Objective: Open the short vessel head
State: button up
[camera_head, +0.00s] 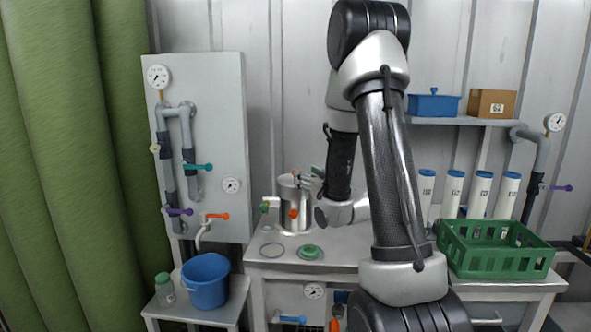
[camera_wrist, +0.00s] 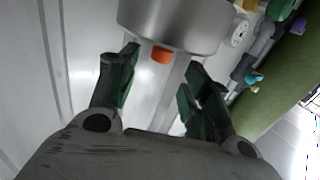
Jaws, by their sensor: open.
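A short steel vessel (camera_head: 294,215) stands upright on the table, with a small orange part on its front and a green-tipped fitting at its left. In the wrist view the steel body (camera_wrist: 172,22) fills the top middle, and its orange part (camera_wrist: 162,55) shows between my fingertips. My gripper (camera_head: 308,181) is at the vessel's upper right in the head view. In the wrist view my gripper (camera_wrist: 161,66) is open, with dark green fingers apart and nothing held. I cannot tell whether a finger touches the vessel. The top of the vessel is partly hidden by my gripper.
A green ring (camera_head: 310,252) and a flat grey ring (camera_head: 272,250) lie on the table (camera_head: 340,262) before the vessel. A green crate (camera_head: 497,262) and several blue-capped white tubes (camera_head: 453,190) stand right. A blue bucket (camera_head: 206,282) and piped panel (camera_head: 215,130) are left.

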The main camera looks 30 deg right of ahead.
jog(key=w, duration=0.7)
jog(key=shift+w, duration=0.2)
jog(key=shift+c, duration=0.2)
grip_shut()
